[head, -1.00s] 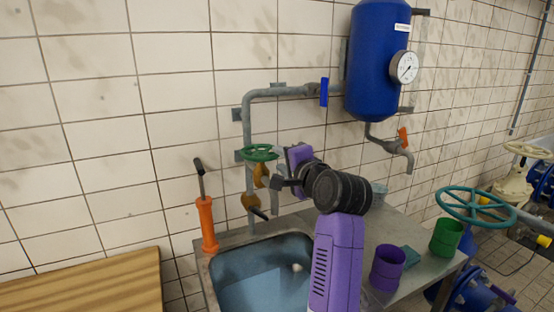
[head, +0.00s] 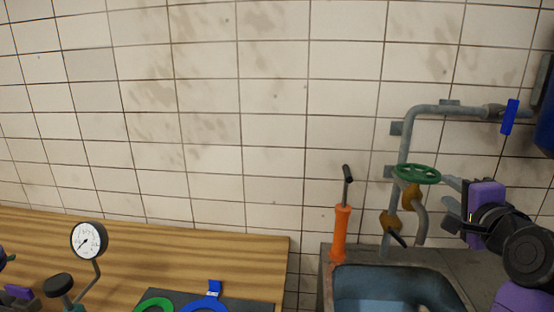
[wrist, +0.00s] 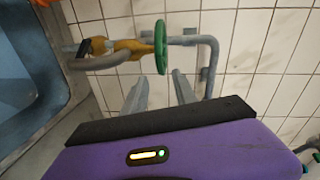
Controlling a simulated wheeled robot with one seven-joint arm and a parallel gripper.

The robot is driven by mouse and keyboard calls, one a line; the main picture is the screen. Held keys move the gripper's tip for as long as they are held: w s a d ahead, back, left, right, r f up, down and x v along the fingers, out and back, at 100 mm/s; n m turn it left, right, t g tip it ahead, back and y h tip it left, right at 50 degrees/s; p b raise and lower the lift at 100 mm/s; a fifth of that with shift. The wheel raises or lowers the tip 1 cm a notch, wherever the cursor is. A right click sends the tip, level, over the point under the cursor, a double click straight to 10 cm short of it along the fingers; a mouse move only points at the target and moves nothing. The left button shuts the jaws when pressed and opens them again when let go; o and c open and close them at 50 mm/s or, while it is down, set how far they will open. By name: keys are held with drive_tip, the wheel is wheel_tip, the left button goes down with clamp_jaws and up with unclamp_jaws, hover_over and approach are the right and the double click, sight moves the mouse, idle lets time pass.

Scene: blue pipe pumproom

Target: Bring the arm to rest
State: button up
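My gripper (head: 448,203) is at the right of the head view, with my purple and black arm behind it. It points left toward the pipework, just right of the green handwheel (head: 416,174) on the grey pipe. In the wrist view the two grey fingers (wrist: 161,82) stand apart with nothing between them. No contact between the fingers and the wheel or pipe is visible.
The sink (head: 395,285) lies below the pipe, with an orange hand pump (head: 341,232) at its left. A wooden bench (head: 180,250) at left carries a pressure gauge (head: 89,240) and blue and green rings (head: 205,304). A blue-handled valve (head: 510,116) sits above my gripper.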

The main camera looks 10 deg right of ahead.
wheel_tip(320, 180, up, 5)
drive_tip(key=s+n+t+h, duration=0.2)
drive_tip(key=n+t+h, duration=0.1)
drive_tip(key=n, duration=0.1)
drive_tip(key=s+a+f+n+t+y, duration=0.2)
drive_tip(key=s+a+f+n+y, duration=0.2)
drive_tip(key=s+a+f+n, duration=0.8)
drive_tip(key=s+a+f+n+g+y, duration=0.1)
drive_tip(key=s+a+f, duration=0.3)
drive_tip(key=s, duration=0.5)
drive_tip(key=s+a+f+n+g+y, duration=0.1)
drive_tip(key=s+a+f+g, duration=0.2)
drive_tip(key=s+f, duration=0.5)
drive_tip(key=s+a+f+n+g+y, duration=0.1)
drive_tip(key=s+a+f+y, duration=0.1)
drive_tip(key=s+a+f, duration=0.2)
drive_tip(key=s+f, duration=0.3)
drive_tip(key=s, duration=0.4)
drive_tip(key=shift+a+n+g, duration=0.4)
drive_tip(key=shift+r, duration=0.1)
